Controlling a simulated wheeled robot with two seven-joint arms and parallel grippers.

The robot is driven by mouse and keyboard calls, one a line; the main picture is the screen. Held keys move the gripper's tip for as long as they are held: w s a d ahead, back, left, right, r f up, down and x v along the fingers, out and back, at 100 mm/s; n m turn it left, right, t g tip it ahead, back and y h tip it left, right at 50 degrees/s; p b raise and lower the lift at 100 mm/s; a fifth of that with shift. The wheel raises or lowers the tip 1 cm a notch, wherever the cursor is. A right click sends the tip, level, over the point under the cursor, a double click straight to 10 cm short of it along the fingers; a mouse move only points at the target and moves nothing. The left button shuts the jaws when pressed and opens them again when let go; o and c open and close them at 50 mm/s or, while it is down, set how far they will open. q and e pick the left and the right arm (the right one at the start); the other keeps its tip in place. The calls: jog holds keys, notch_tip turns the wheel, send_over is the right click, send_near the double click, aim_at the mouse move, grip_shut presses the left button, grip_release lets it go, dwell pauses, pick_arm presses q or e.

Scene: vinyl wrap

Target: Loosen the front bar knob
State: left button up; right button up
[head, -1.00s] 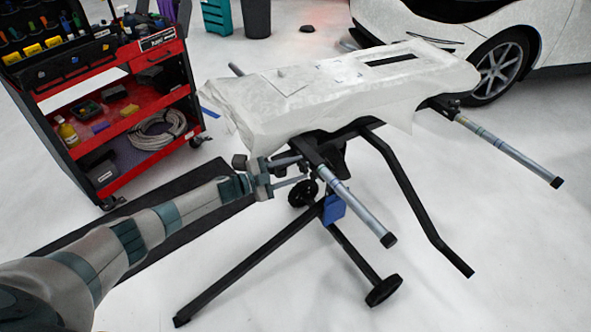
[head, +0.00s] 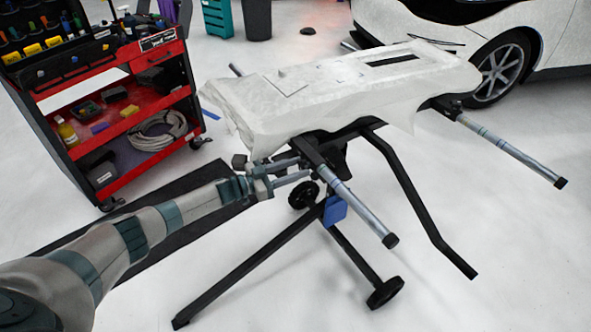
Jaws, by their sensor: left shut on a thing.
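The work stand (head: 402,197) has black legs and carries a white-wrapped panel (head: 300,90). Its front bar (head: 357,210) is a silver tube with a black end cap, pointing toward the lower right. My left gripper (head: 303,168) reaches in from the left to the bar's inner end, beside the black bracket under the panel's near edge. Its two fingers are shut on the front bar knob, which is mostly hidden between the fingertips and against the dark bracket. My right gripper is not in view.
A second silver bar (head: 510,160) sticks out at the right. A red tool cart (head: 125,110) stands at the left and a white car (head: 460,40) at the back right. A dark mat (head: 190,215) lies under my left arm. The floor at the front right is clear.

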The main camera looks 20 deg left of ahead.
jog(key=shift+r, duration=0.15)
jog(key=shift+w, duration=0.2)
pick_arm(q)
jog(key=o, duration=1.1)
jog(key=shift+c, duration=0.2)
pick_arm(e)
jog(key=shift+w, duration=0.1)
pick_arm(q)
jog(key=shift+s+a, duration=0.1)
jog(key=shift+s+a+f, duration=0.1)
jog(key=shift+s+a, duration=0.25)
jog(key=shift+a, duration=0.1)
jog(key=b+v, duration=0.1)
jog(key=v, duration=1.5)
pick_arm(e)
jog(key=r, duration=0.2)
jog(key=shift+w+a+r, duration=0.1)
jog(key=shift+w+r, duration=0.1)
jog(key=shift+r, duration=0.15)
